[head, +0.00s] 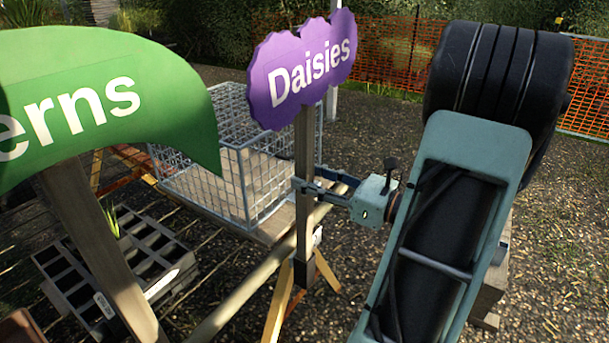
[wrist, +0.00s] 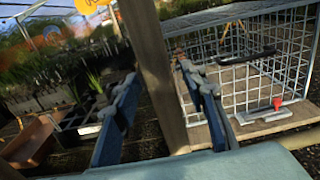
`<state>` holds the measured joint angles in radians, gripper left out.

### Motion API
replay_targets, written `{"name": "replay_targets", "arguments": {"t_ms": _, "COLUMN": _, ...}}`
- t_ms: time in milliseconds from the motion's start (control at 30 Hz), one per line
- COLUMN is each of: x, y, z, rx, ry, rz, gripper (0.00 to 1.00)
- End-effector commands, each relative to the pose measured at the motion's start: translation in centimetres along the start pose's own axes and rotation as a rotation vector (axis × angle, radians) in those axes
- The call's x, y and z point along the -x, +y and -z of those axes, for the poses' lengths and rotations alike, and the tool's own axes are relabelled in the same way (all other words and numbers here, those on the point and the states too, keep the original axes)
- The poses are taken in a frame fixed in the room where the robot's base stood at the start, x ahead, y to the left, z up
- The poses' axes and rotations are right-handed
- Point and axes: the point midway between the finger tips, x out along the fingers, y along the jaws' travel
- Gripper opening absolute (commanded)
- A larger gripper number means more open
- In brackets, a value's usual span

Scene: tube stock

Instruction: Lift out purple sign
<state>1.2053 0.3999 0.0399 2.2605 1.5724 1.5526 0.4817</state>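The purple sign (head: 303,66) reads "Daisies" and stands upright in the head view, on a wooden post (head: 304,150). The post's foot sits in a dark fitting on a wooden trestle. My gripper (head: 308,183) comes from the right, its fingers on either side of the post below the sign board. In the wrist view the post (wrist: 154,65) runs between the two blue fingers (wrist: 158,75), which stand wide apart. I see no clear grip on the post. The sign board is outside the wrist view.
A green sign (head: 110,105) stands close on the left. A wire cage (head: 235,150) is behind the post, and it also shows at right in the wrist view (wrist: 250,65). A black tray (head: 75,290) lies at lower left. Orange netting (head: 400,55) runs behind.

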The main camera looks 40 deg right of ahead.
Motion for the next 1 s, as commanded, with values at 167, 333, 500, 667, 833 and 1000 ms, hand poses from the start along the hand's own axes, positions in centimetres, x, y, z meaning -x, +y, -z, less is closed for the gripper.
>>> {"name": "replay_targets", "arguments": {"t_ms": 167, "x": 0.0, "y": 0.0, "z": 0.02, "rx": 0.0, "ry": 0.0, "rz": 0.0, "gripper": 0.39}}
{"name": "replay_targets", "arguments": {"t_ms": 333, "x": 0.01, "y": 0.0, "z": 0.02, "rx": 0.0, "ry": 0.0, "rz": 0.0, "gripper": 0.3}}
{"name": "replay_targets", "arguments": {"t_ms": 500, "x": 0.01, "y": 0.0, "z": 0.01, "rx": 0.0, "ry": 0.0, "rz": 0.0, "gripper": 0.2}}
{"name": "replay_targets", "arguments": {"t_ms": 667, "x": 0.02, "y": 0.0, "z": 0.01, "rx": 0.0, "ry": 0.0, "rz": 0.0, "gripper": 0.12}}
{"name": "replay_targets", "arguments": {"t_ms": 833, "x": 0.02, "y": 0.0, "z": 0.01, "rx": 0.0, "ry": 0.0, "rz": 0.0, "gripper": 0.02}}
{"name": "replay_targets", "arguments": {"t_ms": 1000, "x": 0.0, "y": -0.01, "z": -0.13, "rx": 0.002, "ry": -0.003, "rz": 0.0, "gripper": 0.0}}
